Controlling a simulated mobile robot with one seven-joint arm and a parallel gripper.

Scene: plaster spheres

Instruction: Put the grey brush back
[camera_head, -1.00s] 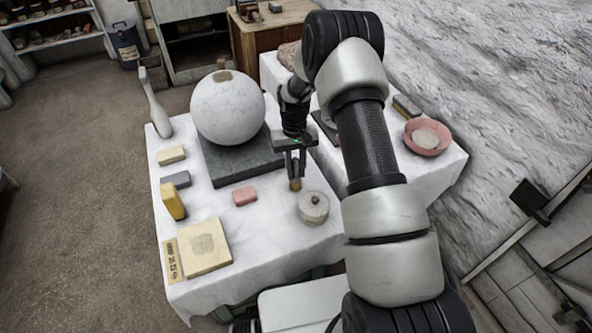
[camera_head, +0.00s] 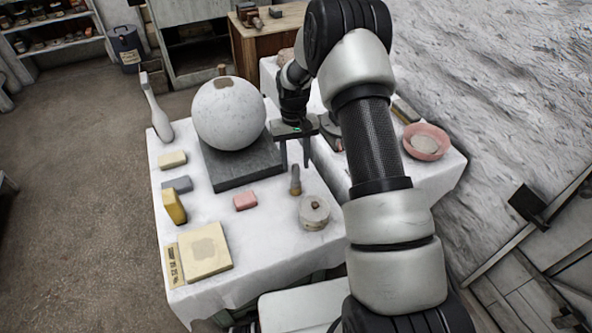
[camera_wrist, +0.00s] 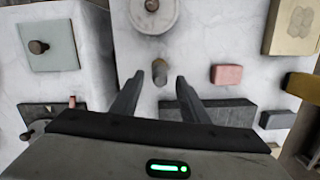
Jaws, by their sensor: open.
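The grey brush (camera_head: 295,182) looks like a small upright piece, greyish with a tan part. It stands on the white-covered table, just behind and left of a round pale pot (camera_head: 314,214) with a brown knob. In the wrist view the brush (camera_wrist: 160,70) shows just beyond the fingertips, between their lines. My gripper (camera_head: 295,166) is open and empty, its fingers pointing down above and behind the brush, apart from it. The wrist view also shows both spread fingers (camera_wrist: 160,80).
A large plaster sphere (camera_head: 228,112) rests on a dark slab (camera_head: 240,168) close left of my gripper. A pink block (camera_head: 245,200), a yellow block (camera_head: 174,207) and a cream square block (camera_head: 205,250) lie left. A pink bowl (camera_head: 426,141) stands on the right-hand table.

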